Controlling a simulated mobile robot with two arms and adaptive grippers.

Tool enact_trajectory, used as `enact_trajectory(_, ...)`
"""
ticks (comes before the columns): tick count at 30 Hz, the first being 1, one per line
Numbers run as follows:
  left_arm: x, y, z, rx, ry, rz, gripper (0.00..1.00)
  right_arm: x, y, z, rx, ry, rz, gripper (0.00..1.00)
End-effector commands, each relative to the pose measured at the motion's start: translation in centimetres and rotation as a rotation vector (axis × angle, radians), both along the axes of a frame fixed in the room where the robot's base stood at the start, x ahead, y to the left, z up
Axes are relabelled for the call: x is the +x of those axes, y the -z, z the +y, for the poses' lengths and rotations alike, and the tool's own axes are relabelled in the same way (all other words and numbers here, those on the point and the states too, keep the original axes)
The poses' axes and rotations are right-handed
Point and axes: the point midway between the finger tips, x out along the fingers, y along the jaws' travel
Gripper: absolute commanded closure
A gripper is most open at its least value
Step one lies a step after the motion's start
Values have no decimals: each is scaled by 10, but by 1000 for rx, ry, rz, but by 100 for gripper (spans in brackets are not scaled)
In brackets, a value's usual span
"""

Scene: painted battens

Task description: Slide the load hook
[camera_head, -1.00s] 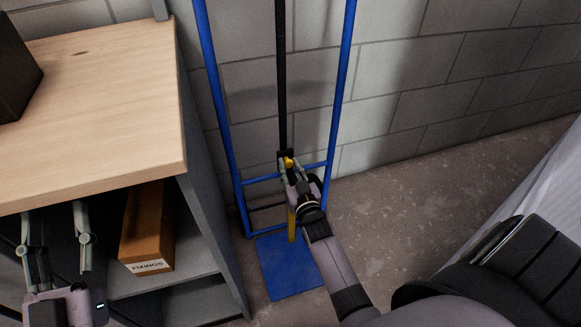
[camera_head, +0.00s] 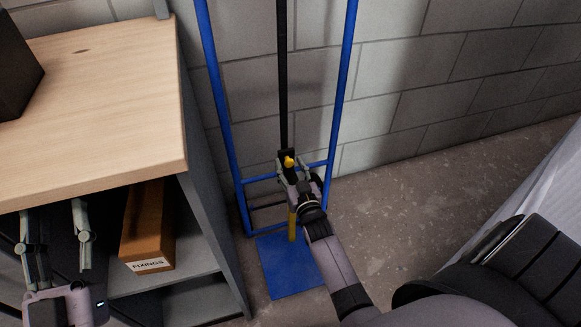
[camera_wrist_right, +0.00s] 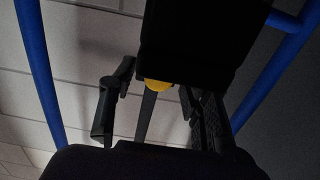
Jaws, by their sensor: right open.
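A black vertical rail (camera_head: 284,80) runs up the middle of a blue tube frame (camera_head: 340,90). A small black carrier (camera_head: 285,155) with a yellow knob (camera_head: 289,161) sits low on it; which part is the load hook I cannot tell. My right gripper (camera_head: 293,166) is open at the knob. In the right wrist view the yellow knob (camera_wrist_right: 158,86) shows between its spread fingers (camera_wrist_right: 155,100), under a large dark block (camera_wrist_right: 200,35). Contact is not clear. My left gripper (camera_head: 53,212) is open and empty at the lower left, before the shelf.
A blue base plate (camera_head: 290,268) lies on the floor, with a yellow post (camera_head: 292,222) above it. A wooden-topped bench (camera_head: 110,100) stands left, holding an orange box marked FIXINGS (camera_head: 143,228) on its shelf. A block wall (camera_head: 430,70) is behind. Floor (camera_head: 400,200) right is clear.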

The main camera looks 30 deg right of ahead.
Motion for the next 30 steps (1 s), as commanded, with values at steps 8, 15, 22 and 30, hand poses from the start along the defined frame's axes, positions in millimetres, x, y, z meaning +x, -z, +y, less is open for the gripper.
enact_trajectory(8, 0, -1, 1, -1, -1, -2, 60, -18, 1, 4, 0, 0, 1, 56)
enact_trajectory(15, 0, 0, 0, -1, -1, -1, 60, -67, 1, 16, 1, 1, 3, 56)
enact_trajectory(22, 0, 0, 0, -1, -1, -1, 60, -104, 1, 25, 0, -1, 2, 56)
enact_trajectory(30, 0, 0, 0, 0, 0, -1, 60, -117, 0, 28, 0, 0, 0, 56)
